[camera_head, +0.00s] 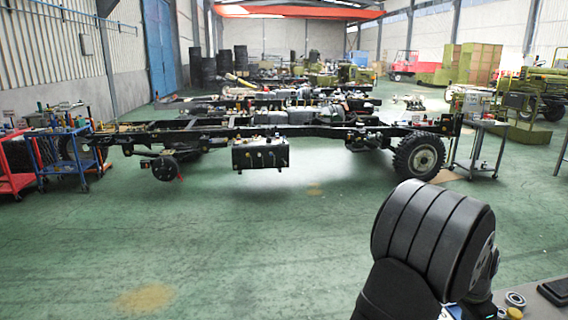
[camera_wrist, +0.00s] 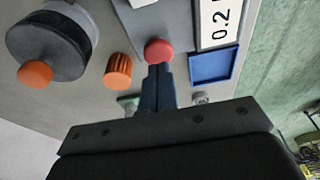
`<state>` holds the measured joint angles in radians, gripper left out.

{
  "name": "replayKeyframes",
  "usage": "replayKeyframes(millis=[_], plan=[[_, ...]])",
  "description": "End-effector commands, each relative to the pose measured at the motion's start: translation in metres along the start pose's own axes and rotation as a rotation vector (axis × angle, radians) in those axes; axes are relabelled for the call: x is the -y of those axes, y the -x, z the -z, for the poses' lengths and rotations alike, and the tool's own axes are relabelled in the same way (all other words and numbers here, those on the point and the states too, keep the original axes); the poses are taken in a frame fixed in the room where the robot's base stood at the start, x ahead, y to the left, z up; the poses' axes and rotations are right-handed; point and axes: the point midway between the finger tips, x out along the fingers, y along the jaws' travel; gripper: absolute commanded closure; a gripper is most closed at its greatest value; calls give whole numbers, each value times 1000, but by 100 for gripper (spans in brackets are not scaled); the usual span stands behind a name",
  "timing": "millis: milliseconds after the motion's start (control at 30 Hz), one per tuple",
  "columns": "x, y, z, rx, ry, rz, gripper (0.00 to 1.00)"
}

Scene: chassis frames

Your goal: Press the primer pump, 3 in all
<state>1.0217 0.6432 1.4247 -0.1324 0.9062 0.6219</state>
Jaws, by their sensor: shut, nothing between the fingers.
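A round red button (camera_wrist: 158,50) stands on a grey panel (camera_wrist: 125,17) in the wrist view. It may be the primer pump, but no label on it is readable. My gripper (camera_wrist: 157,72) is shut with nothing between its fingers. Its dark blue fingertips lie right at the lower edge of the red button in the picture. I cannot tell whether they touch it or how far it is pressed. In the head view the gripper is hidden behind my arm.
Left of the button are a ribbed orange knob (camera_wrist: 118,70) and a black dial (camera_wrist: 52,45) with an orange knob (camera_wrist: 35,74). Right are a blue square (camera_wrist: 213,66) and a "0.2" label (camera_wrist: 219,22). A metal ring (camera_head: 515,299) and yellow cap (camera_head: 514,313) lie on the bench.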

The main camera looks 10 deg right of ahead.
Motion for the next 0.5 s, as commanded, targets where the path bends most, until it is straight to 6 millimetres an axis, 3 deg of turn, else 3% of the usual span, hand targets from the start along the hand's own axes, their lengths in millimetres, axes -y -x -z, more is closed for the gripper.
replayKeyframes(millis=[500], plan=[[0, -3, -1, 1, 0, -1, 100]])
